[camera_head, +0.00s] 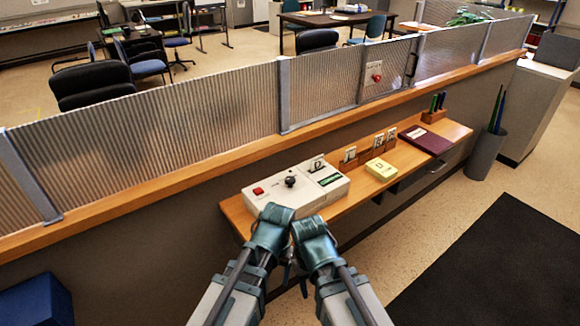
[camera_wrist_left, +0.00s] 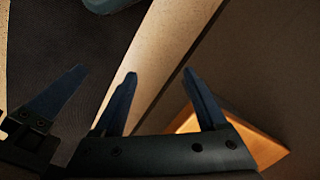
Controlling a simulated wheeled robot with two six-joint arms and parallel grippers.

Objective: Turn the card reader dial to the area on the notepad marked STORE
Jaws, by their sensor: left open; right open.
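The card reader (camera_head: 312,200) is a pale box on the wooden counter shelf, with a red button on its left and a green label on its right. Its black dial (camera_head: 290,181) stands on the top face; its exact pointing is too small to tell. A card stands upright at its back edge. The yellow notepad (camera_head: 381,169) lies to its right, its writing unreadable. My left gripper (camera_head: 273,215) and right gripper (camera_head: 310,229) are side by side at the reader's front edge. The left gripper's open, empty fingers show in the left wrist view (camera_wrist_left: 160,78). The right fingertips are hidden in the head view.
A grey bin (camera_head: 486,155) stands right. Dark mat (camera_head: 500,265) and floor lie in front.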

